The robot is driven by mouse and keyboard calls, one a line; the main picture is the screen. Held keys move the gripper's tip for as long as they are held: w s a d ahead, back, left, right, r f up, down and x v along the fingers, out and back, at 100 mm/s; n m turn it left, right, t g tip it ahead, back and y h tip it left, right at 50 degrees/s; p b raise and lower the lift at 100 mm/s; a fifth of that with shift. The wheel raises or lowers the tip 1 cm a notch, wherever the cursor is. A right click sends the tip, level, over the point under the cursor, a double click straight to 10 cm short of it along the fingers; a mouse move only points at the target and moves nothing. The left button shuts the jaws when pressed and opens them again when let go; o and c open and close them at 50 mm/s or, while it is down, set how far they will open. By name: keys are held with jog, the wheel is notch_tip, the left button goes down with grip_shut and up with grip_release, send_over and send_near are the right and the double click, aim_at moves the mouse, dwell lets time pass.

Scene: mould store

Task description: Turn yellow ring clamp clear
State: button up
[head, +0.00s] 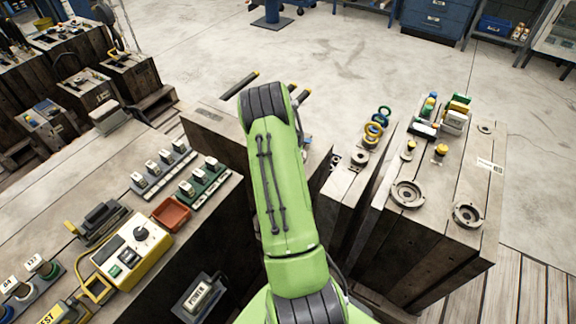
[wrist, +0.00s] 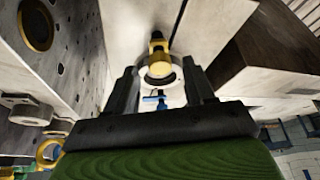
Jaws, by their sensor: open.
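In the wrist view, a yellow clamp-like part (wrist: 157,46) with a dark middle stands on a pale surface, with a rounded yellow-and-grey base below it in the picture. My gripper (wrist: 158,73) is open. Its two dark fingers stand on either side of this part, with visible gaps, and do not touch it. A small blue piece (wrist: 155,98) shows between the fingers, nearer the palm. In the head view my green arm hides the gripper and the spot in front of it.
In the wrist view a panel with holes (wrist: 70,65) rises on the left and a dark wooden block (wrist: 258,50) stands close on the right. In the head view, round metal fittings (head: 407,194) sit on the right block. Open floor (head: 340,60) lies beyond.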

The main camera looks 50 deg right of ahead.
jog(key=shift+w+d+f, duration=0.1)
jog(key=shift+d+f, duration=0.05)
jog(key=shift+f, duration=0.35)
grip_shut()
